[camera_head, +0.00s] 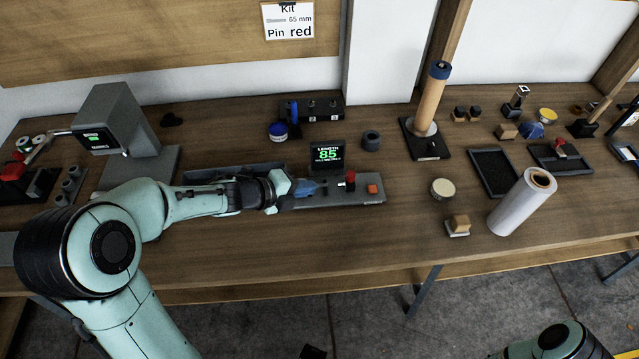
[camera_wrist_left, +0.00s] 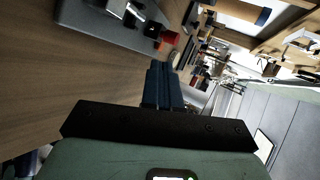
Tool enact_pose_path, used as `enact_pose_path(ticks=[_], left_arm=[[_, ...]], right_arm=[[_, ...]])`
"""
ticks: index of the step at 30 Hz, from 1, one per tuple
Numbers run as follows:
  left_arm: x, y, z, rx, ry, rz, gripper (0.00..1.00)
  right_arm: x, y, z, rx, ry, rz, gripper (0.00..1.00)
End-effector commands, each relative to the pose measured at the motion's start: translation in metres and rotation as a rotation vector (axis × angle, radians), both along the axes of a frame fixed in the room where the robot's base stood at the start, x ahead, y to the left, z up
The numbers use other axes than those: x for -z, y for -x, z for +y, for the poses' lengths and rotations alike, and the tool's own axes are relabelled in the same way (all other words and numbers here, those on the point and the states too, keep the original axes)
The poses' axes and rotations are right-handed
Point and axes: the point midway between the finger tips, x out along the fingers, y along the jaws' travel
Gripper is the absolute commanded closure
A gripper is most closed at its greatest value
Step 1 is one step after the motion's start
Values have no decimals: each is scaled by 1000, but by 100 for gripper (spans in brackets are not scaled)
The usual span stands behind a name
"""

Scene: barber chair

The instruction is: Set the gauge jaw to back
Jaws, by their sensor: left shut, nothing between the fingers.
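The length gauge is a long grey base (camera_head: 365,197) near the table's middle, with a dark display (camera_head: 327,155) behind it reading LENGTH 85. A red-topped dark part (camera_head: 350,178) stands on it, which may be the jaw, and an orange-red button (camera_head: 372,189) is at its right end. My left gripper (camera_head: 318,188) is shut and empty, over the gauge just left of the red-topped part; I cannot tell if it touches. My left arm hides part of the gauge's left side.
A dark ring (camera_head: 371,140), a round tin (camera_head: 443,188) and a white roll (camera_head: 520,205) stand to the right. A blue-capped jar (camera_head: 278,130) stands behind.

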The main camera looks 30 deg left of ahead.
Motion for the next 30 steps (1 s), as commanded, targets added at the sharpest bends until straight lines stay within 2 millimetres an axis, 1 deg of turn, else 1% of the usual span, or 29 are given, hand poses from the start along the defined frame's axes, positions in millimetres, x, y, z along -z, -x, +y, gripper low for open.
enact_pose_path(ticks=[1, 3, 9, 30], left_arm=[[-6, 7, 5, -4, -1, -1, 100], [-10, 13, 9, -4, -1, -1, 100], [-14, 22, 13, -1, 1, 2, 100], [-14, 22, 14, -2, 1, 1, 100]], right_arm=[[-3, -1, 0, 0, 0, -1, 78], [-4, -1, 0, 0, -1, -1, 78], [-6, -2, 0, 0, 0, -2, 78], [-6, -2, 0, 0, 0, -2, 78]])
